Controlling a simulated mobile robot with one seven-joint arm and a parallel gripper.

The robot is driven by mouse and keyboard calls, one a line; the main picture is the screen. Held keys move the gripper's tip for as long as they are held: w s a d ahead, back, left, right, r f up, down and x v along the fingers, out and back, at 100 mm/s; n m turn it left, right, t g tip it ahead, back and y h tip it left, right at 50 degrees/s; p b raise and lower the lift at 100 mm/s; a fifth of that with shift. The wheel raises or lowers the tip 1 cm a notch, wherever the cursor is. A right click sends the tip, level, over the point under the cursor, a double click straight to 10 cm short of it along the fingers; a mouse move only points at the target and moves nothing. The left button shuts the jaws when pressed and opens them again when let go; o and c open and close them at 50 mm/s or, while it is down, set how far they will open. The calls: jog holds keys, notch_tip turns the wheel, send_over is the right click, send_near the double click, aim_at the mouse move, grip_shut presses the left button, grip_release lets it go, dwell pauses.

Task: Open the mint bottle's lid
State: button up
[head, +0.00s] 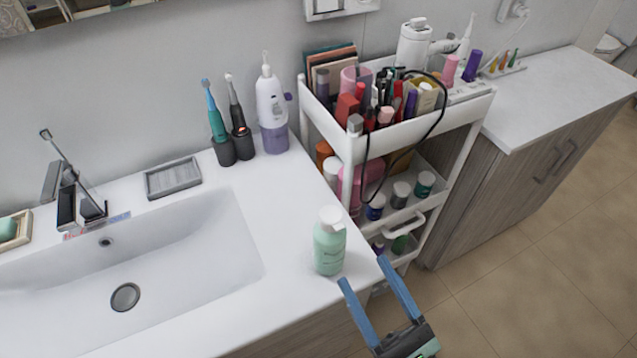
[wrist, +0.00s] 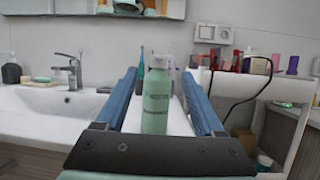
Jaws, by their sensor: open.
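The mint bottle (head: 329,249) stands upright on the right end of the white sink counter, near its front edge. Its white lid (head: 331,217) is on top and looks closed. My gripper (head: 362,275) has two blue fingers, spread apart and empty, at the counter's front right edge, just right of the bottle in the head view. In the wrist view the mint bottle (wrist: 156,105) shows between the two fingers (wrist: 161,75), beyond the palm, with its white lid (wrist: 160,61) at fingertip height. I cannot tell the exact gap between fingers and bottle.
The white cart (head: 405,133), full of cosmetics, stands right behind the bottle. A black cable (head: 364,165) hangs over its front. The sink basin (head: 150,260) lies left of the bottle. Toothbrushes (head: 216,120) and a white and purple oral irrigator (head: 271,110) stand at the back wall.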

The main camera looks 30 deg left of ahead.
aim_at(338, 225)
jog(key=p+x, duration=0.3)
jog(key=x, duration=0.9)
jog(key=shift+w+a, duration=0.1)
jog(key=shift+a, duration=0.05)
jog(key=shift+c, duration=0.2)
grip_shut()
